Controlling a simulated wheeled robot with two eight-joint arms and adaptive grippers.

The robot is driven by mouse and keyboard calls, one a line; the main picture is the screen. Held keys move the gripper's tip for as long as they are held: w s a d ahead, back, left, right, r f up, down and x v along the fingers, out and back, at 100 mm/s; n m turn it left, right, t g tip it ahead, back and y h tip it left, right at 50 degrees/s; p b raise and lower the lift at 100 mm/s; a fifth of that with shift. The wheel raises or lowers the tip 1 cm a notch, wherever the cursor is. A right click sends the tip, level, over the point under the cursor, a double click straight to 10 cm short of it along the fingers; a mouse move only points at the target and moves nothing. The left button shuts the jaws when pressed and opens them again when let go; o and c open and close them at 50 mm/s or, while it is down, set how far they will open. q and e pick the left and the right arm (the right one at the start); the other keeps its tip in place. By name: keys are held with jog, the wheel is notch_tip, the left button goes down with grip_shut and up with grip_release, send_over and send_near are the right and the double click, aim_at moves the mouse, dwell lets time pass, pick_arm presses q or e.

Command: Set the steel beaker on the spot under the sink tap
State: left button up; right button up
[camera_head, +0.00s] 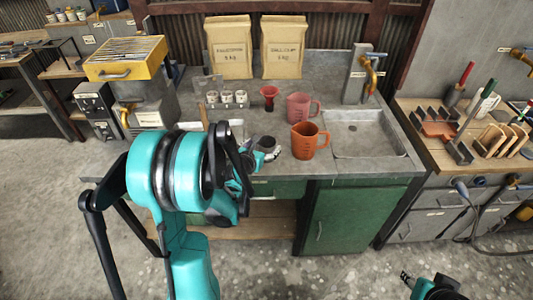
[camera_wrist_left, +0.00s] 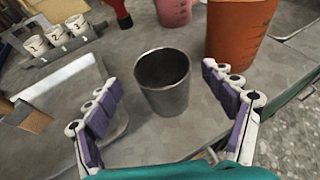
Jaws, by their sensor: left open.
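The steel beaker (camera_wrist_left: 163,98), a grey metal cup with a dark inside, stands upright on the counter. In the head view the beaker (camera_head: 266,143) is near the counter's front edge, partly hidden by my gripper. My left gripper (camera_head: 258,154) is open. In the left wrist view its fingers (camera_wrist_left: 163,84) are spread on either side of the beaker, with gaps to it. The sink basin (camera_head: 368,140) is at the right of the counter, empty. The tap (camera_head: 370,74) rises behind it. Part of my right gripper (camera_head: 430,287) shows at the bottom right; its jaw state is unclear.
An orange measuring jug (camera_head: 308,141) stands between the beaker and the sink, with a pink jug (camera_head: 299,107) behind it. A red funnel-like item (camera_head: 269,96) and a rack of small white cups (camera_head: 227,98) are farther back. Two paper bags (camera_head: 284,48) stand at the wall.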

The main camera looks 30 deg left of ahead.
aim_at(270, 140)
pick_arm(q)
jog(key=b+x, duration=0.1)
jog(key=x, duration=0.2)
jog(key=shift+w+d+f, duration=0.1)
jog(key=shift+w+f, duration=0.15)
jog(key=shift+r, duration=0.1)
jog(key=c, duration=1.4)
